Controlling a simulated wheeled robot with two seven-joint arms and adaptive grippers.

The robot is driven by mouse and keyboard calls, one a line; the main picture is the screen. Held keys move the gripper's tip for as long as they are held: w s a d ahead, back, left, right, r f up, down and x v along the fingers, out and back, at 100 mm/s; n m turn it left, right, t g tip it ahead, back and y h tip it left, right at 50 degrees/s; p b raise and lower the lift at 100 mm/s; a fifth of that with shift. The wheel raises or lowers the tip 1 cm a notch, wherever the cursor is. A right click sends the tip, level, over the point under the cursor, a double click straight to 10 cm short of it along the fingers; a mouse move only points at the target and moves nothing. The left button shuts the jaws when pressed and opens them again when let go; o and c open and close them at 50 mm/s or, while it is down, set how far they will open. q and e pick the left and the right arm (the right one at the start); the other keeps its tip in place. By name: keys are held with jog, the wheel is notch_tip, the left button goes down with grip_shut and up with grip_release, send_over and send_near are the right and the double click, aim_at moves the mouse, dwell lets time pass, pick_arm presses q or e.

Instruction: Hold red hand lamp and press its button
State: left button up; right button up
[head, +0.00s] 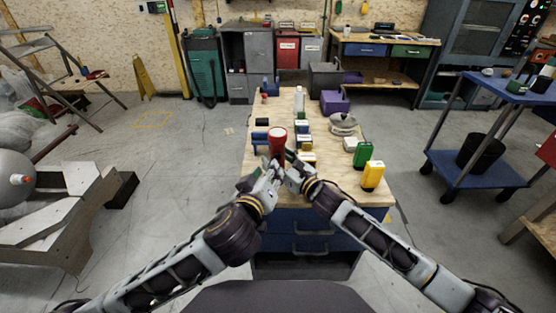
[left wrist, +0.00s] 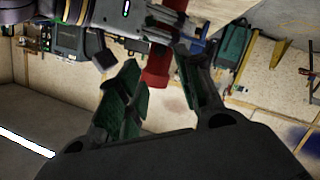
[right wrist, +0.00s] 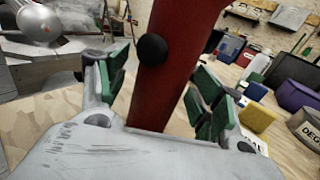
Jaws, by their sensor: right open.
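The red hand lamp (head: 277,138) stands roughly upright at the near part of the wooden table. Its round black button (right wrist: 151,49) faces the right wrist camera. My right gripper (right wrist: 162,85) is open, with its green-padded fingers on either side of the lamp's red body. My left gripper (left wrist: 156,58) has its fingers on either side of one end of the red body (left wrist: 157,66); whether the pads touch it is unclear. In the head view my left gripper (head: 270,168) and right gripper (head: 288,170) are close together at the lamp, hiding its lower part.
The wooden table (head: 345,180) carries a yellow container (head: 372,176), a green-topped container (head: 362,156), several small boxes and a purple bin (head: 334,102). A blue cart (head: 480,165) stands to the right.

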jog(key=c, duration=1.1)
pick_arm(q)
jog(key=shift+c, duration=0.4)
pick_arm(e)
jog(key=shift+c, duration=0.5)
pick_arm(q)
grip_shut()
pick_arm(e)
jog(key=shift+c, duration=0.2)
